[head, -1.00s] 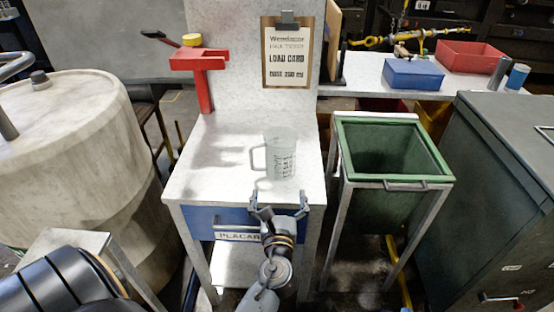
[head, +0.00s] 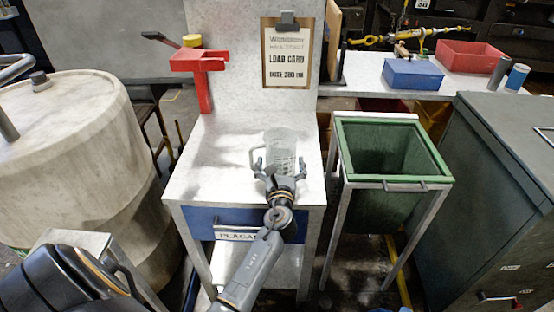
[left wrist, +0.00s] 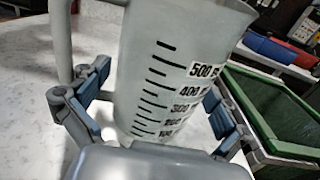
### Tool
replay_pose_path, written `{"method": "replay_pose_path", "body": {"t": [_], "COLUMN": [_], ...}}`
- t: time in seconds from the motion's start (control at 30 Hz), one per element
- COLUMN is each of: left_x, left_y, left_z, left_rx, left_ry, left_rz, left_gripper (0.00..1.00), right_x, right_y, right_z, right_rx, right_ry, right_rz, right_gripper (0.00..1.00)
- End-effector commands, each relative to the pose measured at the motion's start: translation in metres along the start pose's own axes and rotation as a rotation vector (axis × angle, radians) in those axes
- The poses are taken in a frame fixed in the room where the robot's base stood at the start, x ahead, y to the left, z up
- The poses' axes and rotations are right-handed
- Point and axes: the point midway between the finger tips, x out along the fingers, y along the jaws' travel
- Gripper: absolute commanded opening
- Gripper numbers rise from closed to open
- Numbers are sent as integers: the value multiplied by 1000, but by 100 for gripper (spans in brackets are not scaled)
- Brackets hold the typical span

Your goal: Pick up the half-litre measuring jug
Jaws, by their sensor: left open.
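The half-litre measuring jug (head: 279,146) stands upright on the pale work table (head: 200,180). It is translucent, with its handle to the left and black graduation marks. In the left wrist view the jug (left wrist: 175,70) fills the middle, marked up to 500. My left gripper (head: 281,168) is open, with one finger on each side of the jug's lower body. In the left wrist view its blue-padded fingers (left wrist: 150,112) flank the jug; the left finger shows a gap to the jug, and I cannot tell whether the right one touches. My right gripper is not in view.
A red stand (head: 203,80) is at the table's back left, and a clipboard load card (head: 288,55) hangs behind. A green bin (head: 440,165) stands to the right, a large pale drum (head: 75,170) to the left. A blue drawer front (head: 200,215) is below.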

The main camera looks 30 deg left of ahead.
Motion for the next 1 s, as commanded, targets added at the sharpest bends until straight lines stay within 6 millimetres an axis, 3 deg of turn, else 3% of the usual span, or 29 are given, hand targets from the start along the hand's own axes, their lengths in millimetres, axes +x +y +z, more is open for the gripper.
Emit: {"method": "replay_pose_path", "body": {"t": [0.17,0.43,0.77,1.0], "left_x": [0,0,0,0], "left_y": [0,0,0,0], "left_z": [0,0,3,31], "left_rx": [0,0,0,-2], "left_ry": [1,1,-1,-3], "left_rz": [0,0,0,0], "left_gripper": [100,47,47,47], "right_x": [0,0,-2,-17], "right_y": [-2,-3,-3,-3], "right_z": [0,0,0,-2], "right_rx": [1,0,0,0], "right_ry": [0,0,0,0], "right_rz": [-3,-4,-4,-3], "right_gripper": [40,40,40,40]}}
